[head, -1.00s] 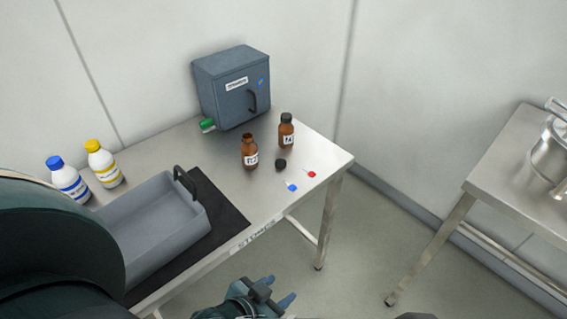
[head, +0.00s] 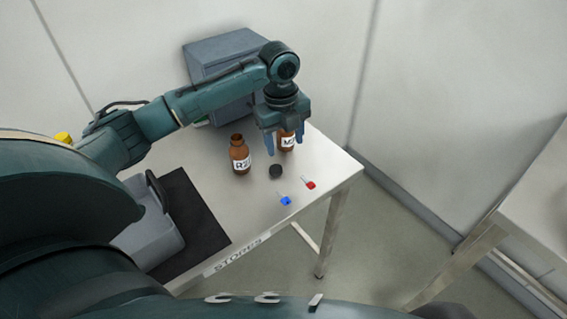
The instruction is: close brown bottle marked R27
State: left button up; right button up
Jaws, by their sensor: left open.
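An uncapped brown bottle (head: 240,158) stands upright on the steel table; its label starts with "R2", the rest is hard to read. A loose black cap (head: 276,172) lies on the table to its right. My left gripper (head: 285,142) points down with open, empty jaws, above and behind the cap in the picture. A second brown bottle (head: 287,141) shows between its fingers; its top is hidden by the gripper. I cannot tell whether the fingers are around that bottle or only in front of it. My right gripper is not in view.
A blue tag (head: 285,201) and a red tag (head: 309,183) lie near the table's right end. A grey cabinet (head: 222,56) stands behind, partly hidden by my arm. Another table (head: 540,205) is at right.

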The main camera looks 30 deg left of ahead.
pick_arm(q)
jog(key=r, duration=0.1)
jog(key=a+r, duration=0.2)
jog(key=shift+w+a+m+g, duration=0.2)
jog(key=shift+w+m+g, duration=0.1)
jog(key=shift+m, duration=0.1)
send_over(276, 169)
jog(key=f, duration=0.8)
jog(key=shift+w+d, duration=0.15)
jog(key=shift+w, duration=0.05)
notch_tip(276, 169, down, 5)
jog(key=shift+s+f, duration=0.1)
jog(key=shift+s, duration=0.05)
jog(key=shift+c, duration=0.5)
